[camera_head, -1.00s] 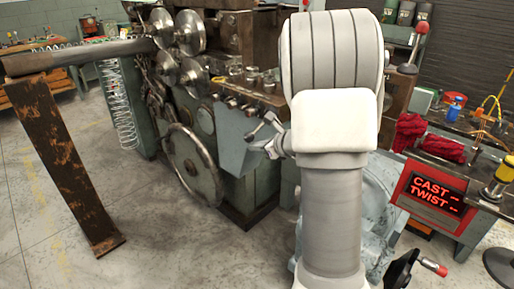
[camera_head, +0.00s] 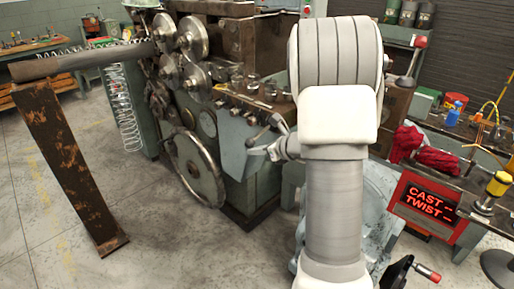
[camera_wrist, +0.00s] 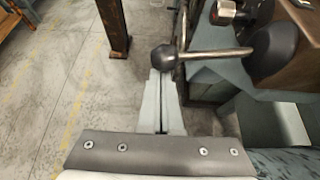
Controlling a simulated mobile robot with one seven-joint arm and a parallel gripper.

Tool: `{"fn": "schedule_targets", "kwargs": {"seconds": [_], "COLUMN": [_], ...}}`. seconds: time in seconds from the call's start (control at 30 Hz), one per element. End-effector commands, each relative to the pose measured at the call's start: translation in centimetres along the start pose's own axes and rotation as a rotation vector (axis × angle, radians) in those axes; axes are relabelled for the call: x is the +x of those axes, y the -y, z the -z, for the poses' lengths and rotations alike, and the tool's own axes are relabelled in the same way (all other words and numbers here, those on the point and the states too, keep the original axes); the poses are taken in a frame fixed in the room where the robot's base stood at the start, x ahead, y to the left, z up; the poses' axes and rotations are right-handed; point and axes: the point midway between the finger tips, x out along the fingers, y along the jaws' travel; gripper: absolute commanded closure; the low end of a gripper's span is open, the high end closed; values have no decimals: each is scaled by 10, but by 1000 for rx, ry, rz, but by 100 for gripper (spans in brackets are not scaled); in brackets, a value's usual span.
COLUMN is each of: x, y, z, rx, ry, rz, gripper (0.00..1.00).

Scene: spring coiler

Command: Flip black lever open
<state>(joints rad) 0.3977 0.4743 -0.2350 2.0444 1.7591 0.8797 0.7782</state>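The black lever has a round black knob (camera_wrist: 163,57) on a thin metal rod, which runs right to a large black hub (camera_wrist: 274,48) in the wrist view. In the head view the lever (camera_head: 258,136) slants down to the left from the front of the coiler. My gripper (camera_wrist: 161,74) has its pale fingers together, with only a thin dark slit between them. Their tips are right at the knob's lower edge in the wrist view; I cannot tell whether they touch it. In the head view my gripper (camera_head: 250,152) is beside the knob, partly hidden by my wrist.
The coiler (camera_head: 245,190) has a large handwheel (camera_head: 197,168) left of the lever. A rusty post (camera_head: 68,170) stands further left. A red-framed sign (camera_head: 428,205) and a bench with red cloth (camera_head: 437,162) are at right. Open floor lies front left.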

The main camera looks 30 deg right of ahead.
Motion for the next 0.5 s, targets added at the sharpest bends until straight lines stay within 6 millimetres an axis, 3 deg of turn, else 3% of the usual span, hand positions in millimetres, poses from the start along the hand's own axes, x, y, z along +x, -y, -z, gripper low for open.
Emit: {"fn": "schedule_targets", "kwargs": {"seconds": [0.03, 0.5], "x": [-6, -26], "y": [-1, -6], "z": [-11, -44], "rx": [26, 343], "ry": [3, 2], "rz": [-16, -201], "gripper": [100, 100]}}
